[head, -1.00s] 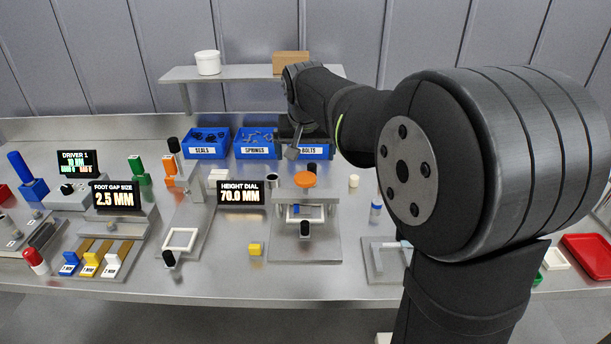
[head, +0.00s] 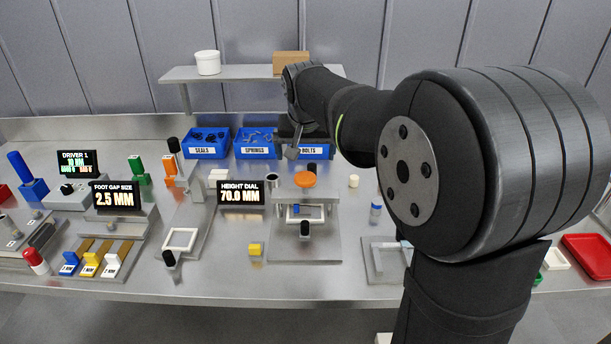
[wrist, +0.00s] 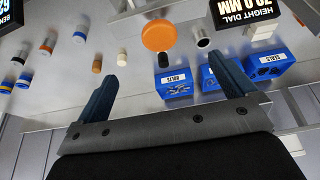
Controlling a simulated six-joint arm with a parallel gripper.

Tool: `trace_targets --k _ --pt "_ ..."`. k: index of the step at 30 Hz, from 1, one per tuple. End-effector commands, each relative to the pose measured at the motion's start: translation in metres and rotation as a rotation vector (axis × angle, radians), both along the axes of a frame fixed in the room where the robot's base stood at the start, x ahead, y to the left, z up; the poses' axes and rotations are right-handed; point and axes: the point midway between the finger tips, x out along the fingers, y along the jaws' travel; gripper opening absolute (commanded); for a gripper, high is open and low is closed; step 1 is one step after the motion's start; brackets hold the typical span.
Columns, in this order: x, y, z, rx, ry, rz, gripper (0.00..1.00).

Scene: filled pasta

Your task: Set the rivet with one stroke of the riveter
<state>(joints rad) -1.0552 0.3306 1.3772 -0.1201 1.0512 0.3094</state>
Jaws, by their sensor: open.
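My gripper (wrist: 162,69) is open and empty, its two dark blue fingers spread wide in the wrist view. In the head view its end (head: 292,152) hangs above the back of the bench near the bolts bin, partly hidden by my arm. No tool is labelled as the riveter and no rivet can be made out. A press-like station with an orange knob (head: 305,180), a white frame and a black handle (head: 304,229) stands mid-bench. The orange knob also shows in the wrist view (wrist: 162,35), beyond the fingertips. Another station has a white frame (head: 181,239) and black-topped post.
Blue bins of seals (head: 206,152), springs (head: 254,153) and bolts (head: 313,154) line the back. A height dial display (head: 241,193) reads 70.0 MM. A red tray (head: 588,255) is at right.

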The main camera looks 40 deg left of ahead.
Motion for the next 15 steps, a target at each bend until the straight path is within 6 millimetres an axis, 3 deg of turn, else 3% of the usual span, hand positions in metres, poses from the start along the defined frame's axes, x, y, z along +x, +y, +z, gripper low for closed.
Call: trace_targets --k 9,15 --pt "-0.017 -0.016 0.057 0.005 -0.002 0.001 1.0" --pt "-0.023 -0.023 0.079 0.002 -0.002 0.001 1.0"
